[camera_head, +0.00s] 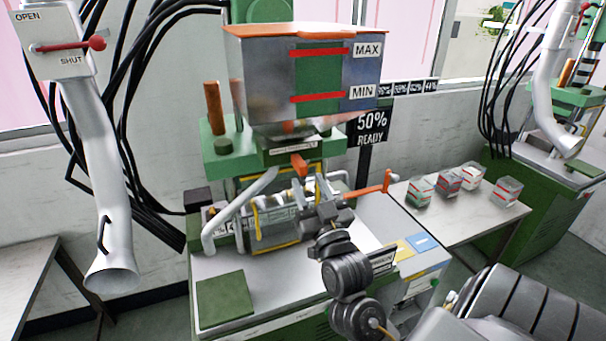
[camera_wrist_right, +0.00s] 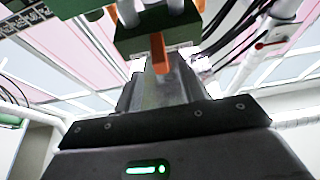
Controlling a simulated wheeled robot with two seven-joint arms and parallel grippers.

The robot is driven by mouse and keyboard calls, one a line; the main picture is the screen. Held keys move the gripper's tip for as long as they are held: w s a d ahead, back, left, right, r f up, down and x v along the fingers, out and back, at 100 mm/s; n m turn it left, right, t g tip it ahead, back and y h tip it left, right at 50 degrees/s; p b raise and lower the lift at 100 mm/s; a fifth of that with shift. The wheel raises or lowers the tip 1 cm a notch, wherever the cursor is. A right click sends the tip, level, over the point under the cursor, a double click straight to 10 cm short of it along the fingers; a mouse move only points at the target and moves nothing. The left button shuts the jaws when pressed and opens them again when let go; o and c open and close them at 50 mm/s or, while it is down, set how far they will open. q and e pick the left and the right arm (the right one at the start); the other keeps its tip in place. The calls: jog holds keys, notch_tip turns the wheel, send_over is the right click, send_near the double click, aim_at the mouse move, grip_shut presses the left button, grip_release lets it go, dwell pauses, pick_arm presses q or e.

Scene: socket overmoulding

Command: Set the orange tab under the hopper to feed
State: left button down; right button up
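The hopper (camera_head: 300,80) is a metal box with a green window and red MAX and MIN lines, on top of the green moulding machine. The orange tab (camera_head: 299,165) sticks out below the hopper, under a small label. It also shows in the right wrist view (camera_wrist_right: 158,52), hanging from a green block. My right gripper (camera_head: 304,188) is just below and in front of the tab, pointing up at it. Its fingers look apart, with the tab ahead of the gap between them. I cannot tell whether they touch it. My left gripper is out of view.
A sign (camera_head: 371,128) beside the machine reads 50% READY. An orange-handled lever (camera_head: 372,188) stands right of my gripper. A white pipe (camera_head: 105,200) with a red OPEN/SHUT handle (camera_head: 85,44) hangs at left. Several small containers (camera_head: 450,180) stand on a side table.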

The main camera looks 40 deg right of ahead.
aim_at(304, 173)
jog(key=p+x, duration=0.1)
jog(key=x, duration=0.3)
jog(key=shift+w+r, duration=0.15)
jog(key=shift+r, duration=0.05)
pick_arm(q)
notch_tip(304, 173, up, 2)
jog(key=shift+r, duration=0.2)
pick_arm(e)
jog(key=shift+w+d, duration=0.1)
jog(key=shift+w, duration=0.05)
grip_shut()
